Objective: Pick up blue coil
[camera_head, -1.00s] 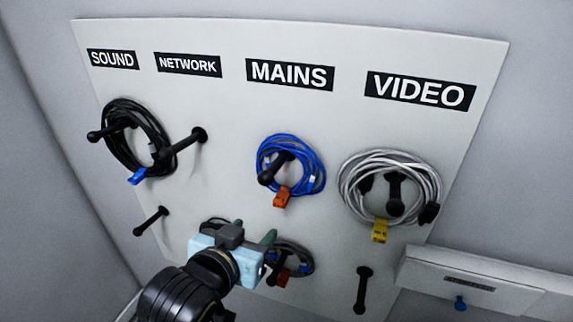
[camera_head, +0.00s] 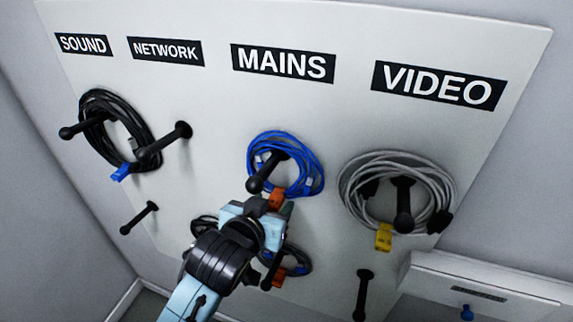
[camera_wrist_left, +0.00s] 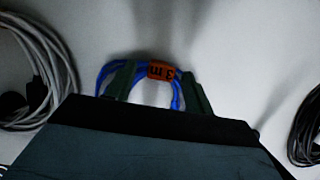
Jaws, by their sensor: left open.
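The blue coil (camera_head: 317,172) hangs on a black peg under the MAINS label, with an orange tag (camera_head: 277,200) at its bottom. In the left wrist view the blue coil (camera_wrist_left: 137,69) and its orange tag, marked 3 m (camera_wrist_left: 160,71), show between the fingers. My left gripper (camera_head: 268,206) is at the coil's lower edge, by the tag. Its two green fingers (camera_wrist_left: 157,86) are open and straddle the tagged part of the coil. Whether they touch it I cannot tell. My right gripper is in neither view.
A grey-white coil (camera_head: 362,216) with a yellow tag hangs at right under VIDEO. A black coil (camera_head: 92,108) with a blue tag hangs at left. A darker coil hangs lower, partly behind my left arm. Bare pegs (camera_head: 362,295) (camera_head: 140,218) stick out of the white board (camera_head: 215,100).

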